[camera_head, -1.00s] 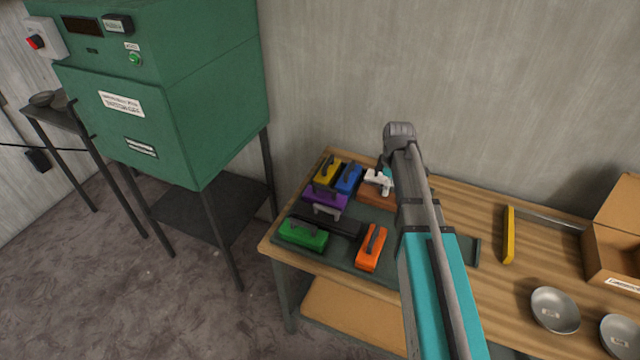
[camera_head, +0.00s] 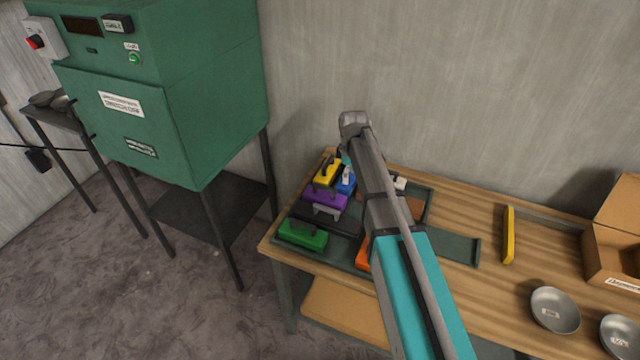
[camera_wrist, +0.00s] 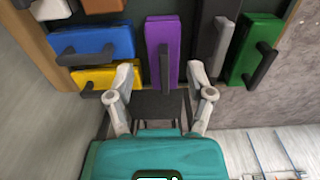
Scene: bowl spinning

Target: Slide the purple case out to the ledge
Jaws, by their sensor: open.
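The purple case (camera_head: 325,198) lies in the dark tray (camera_head: 425,212) on the wooden table, between the blue and yellow cases and a black case. In the wrist view the purple case (camera_wrist: 155,45) stands upright in the picture with a dark handle along it. My gripper (camera_wrist: 160,72) is open, its two fingers spread to either side of the purple case's near end. I cannot tell whether they touch it. In the head view my arm hides most of the gripper. A narrow dark ledge (camera_head: 462,250) extends from the tray's right side.
Blue (camera_wrist: 95,43) and yellow (camera_wrist: 105,77) cases lie close left of the fingers; black (camera_wrist: 207,25) and green (camera_wrist: 245,45) cases lie right. An orange case (camera_head: 362,257) is mostly behind my arm. Bowls (camera_head: 554,309) and a yellow bar (camera_head: 508,235) are farther right.

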